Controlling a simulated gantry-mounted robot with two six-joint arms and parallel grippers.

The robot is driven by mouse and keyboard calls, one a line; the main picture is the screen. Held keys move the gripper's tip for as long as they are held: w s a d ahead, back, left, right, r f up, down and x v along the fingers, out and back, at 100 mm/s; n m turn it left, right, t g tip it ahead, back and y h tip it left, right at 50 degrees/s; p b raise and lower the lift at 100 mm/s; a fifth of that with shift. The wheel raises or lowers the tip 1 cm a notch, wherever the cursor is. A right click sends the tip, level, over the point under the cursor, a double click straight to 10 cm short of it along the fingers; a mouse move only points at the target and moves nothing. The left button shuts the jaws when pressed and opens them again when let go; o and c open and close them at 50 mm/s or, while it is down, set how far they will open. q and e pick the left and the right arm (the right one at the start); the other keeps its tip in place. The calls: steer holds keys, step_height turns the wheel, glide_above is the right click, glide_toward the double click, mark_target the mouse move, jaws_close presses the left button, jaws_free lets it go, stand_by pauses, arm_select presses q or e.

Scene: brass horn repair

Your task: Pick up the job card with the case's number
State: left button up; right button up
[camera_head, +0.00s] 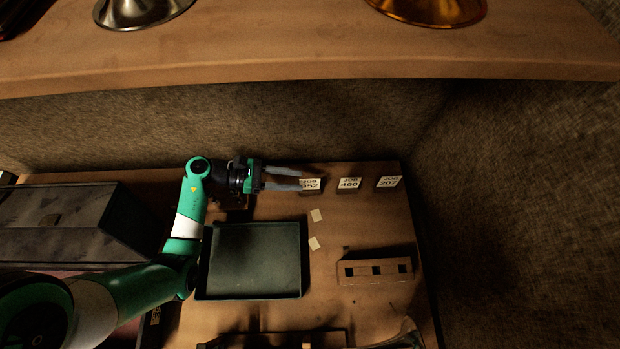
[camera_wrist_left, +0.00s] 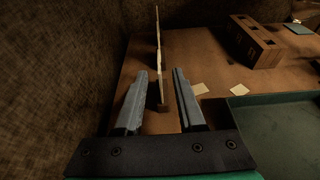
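Three job cards stand in a row at the back of the bench in the head view: JOB 352 (camera_head: 310,185), JOB 460 (camera_head: 349,184) and JOB 207 (camera_head: 388,183). My left gripper (camera_head: 303,179) is open, its fingers reaching right to the JOB 352 card. In the left wrist view the cards show edge-on as a thin upright strip (camera_wrist_left: 158,50) between the open fingertips (camera_wrist_left: 160,74). I cannot tell if either finger touches a card. A dark case (camera_head: 65,222) lies at the left; I cannot read a number on it. My right gripper is out of view.
A green tray (camera_head: 250,260) lies in front of my left gripper. Two small pale slips (camera_head: 316,215) lie beside it. A wooden block with three square holes (camera_head: 375,269) stands at the right. A shelf (camera_head: 300,62) with horn bells runs across the top of the head view.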

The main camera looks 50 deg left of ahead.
mark_target(310, 189)
arm_select(q)
steer(key=shift+x, duration=2.55)
steer(key=shift+r, duration=0.1)
steer(key=shift+c, duration=0.3)
jaws_close()
